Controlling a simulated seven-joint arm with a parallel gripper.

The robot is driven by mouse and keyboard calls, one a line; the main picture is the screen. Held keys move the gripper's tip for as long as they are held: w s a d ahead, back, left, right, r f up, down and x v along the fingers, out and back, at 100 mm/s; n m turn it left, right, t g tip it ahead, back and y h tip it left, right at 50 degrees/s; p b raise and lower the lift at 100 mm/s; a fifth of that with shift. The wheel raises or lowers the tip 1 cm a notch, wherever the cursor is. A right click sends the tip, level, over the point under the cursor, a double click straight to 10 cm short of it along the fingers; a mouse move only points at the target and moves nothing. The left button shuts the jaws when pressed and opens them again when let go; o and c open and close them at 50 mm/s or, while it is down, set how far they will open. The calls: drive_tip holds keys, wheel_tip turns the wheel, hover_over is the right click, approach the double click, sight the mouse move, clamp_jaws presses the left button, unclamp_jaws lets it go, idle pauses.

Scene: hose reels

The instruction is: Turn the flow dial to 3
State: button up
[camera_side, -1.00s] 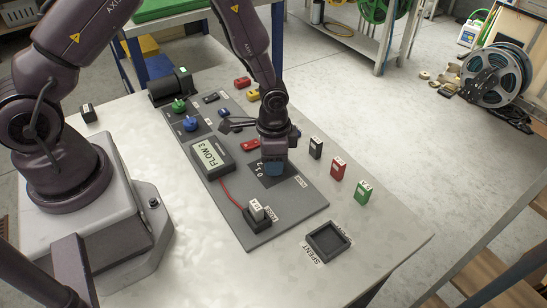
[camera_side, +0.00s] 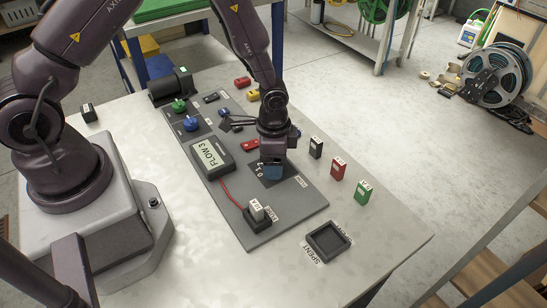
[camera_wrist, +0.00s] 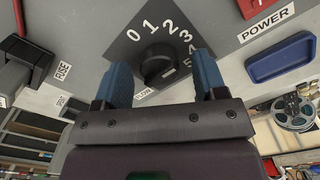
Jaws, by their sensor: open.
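The flow dial has a round black knob (camera_wrist: 157,64) on a dark plate marked with white numbers from 0 upward. In the side view, the dial plate (camera_side: 287,179) is partly hidden under my gripper (camera_side: 271,172). In the wrist view, my gripper (camera_wrist: 162,62) is open, with one blue finger on each side of the knob. Gaps show between the fingers and the knob. A pale mark on the knob points toward the lower right; its exact number is unclear. The display (camera_side: 212,158) reads FLOW 3.
The grey panel also carries a green knob (camera_side: 179,105), a blue knob (camera_side: 191,123) and a fuse block (camera_side: 257,213). Black, red (camera_side: 338,168) and green (camera_side: 362,192) blocks stand to the right. An empty black tray (camera_side: 328,240) lies near the front edge.

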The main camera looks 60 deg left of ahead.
wheel_tip(320, 180, up, 13)
idle(0.5)
drive_tip(key=s+a+r+n+t, duration=0.2)
drive_tip(key=s+r+n+t, duration=0.3)
drive_tip(key=s+r, duration=1.1)
wheel_tip(320, 180, up, 4)
drive_tip(key=shift+s+a+r+n+t, duration=0.1)
drive_tip(key=shift+s+a+n+t, duration=0.2)
drive_tip(key=shift+n, duration=0.6)
